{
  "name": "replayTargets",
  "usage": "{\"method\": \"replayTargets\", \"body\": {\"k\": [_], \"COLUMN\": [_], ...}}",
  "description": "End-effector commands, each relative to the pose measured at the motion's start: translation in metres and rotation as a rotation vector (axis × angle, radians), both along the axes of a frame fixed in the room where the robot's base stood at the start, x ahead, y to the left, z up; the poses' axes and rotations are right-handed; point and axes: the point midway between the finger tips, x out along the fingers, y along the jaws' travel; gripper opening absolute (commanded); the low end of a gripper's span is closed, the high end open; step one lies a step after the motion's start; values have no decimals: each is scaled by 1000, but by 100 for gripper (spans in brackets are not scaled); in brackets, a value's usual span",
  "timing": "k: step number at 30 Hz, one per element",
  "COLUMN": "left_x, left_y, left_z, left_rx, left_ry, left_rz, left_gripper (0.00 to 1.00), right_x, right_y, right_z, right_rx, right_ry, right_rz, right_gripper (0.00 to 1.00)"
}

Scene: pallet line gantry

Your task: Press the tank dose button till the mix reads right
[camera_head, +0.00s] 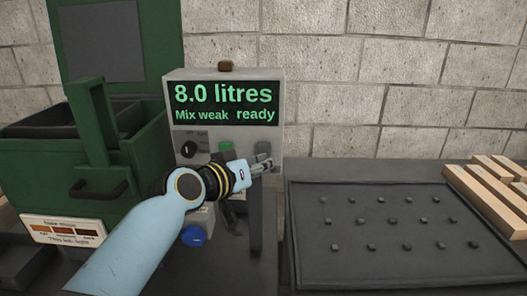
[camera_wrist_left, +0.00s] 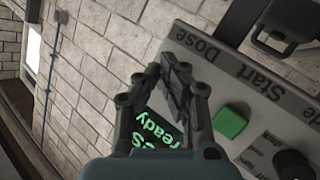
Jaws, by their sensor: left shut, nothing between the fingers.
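The grey control box (camera_head: 276,112) has a lit screen (camera_head: 226,103) reading "8.0 litres", "Mix weak" and "ready". A green button (camera_head: 226,146) sits on its front panel; in the wrist view this green button (camera_wrist_left: 230,122) lies by the word "Start". The printed word "Dose" (camera_wrist_left: 195,43) is beside it. My left gripper (camera_head: 265,163) is shut and empty at the right part of the panel; its fingers (camera_wrist_left: 178,85) cover the panel below "Dose". The dose button is hidden or cannot be told from the fingers. Whether they touch the panel is unclear. My right gripper is out of view.
A black knob (camera_head: 188,149) is left of the green button. A green container (camera_head: 40,160) with a handle stands left, bearing a shade card (camera_head: 65,231). A blue knob (camera_head: 193,236) is below my arm. A dark studded tray (camera_head: 385,262) and wooden slats (camera_head: 495,190) lie right.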

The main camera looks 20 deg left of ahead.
Motion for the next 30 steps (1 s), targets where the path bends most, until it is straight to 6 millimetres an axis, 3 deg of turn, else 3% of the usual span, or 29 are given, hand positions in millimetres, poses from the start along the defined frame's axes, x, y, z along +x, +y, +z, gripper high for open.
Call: {"method": "replayTargets", "body": {"k": [30], "left_x": [8], "left_y": [2], "left_z": [0], "left_rx": [1], "left_ry": [0], "left_rz": [0], "left_gripper": [0], "right_x": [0], "right_y": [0], "right_z": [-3], "right_rx": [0], "right_ry": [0], "right_rz": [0], "right_gripper": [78]}}
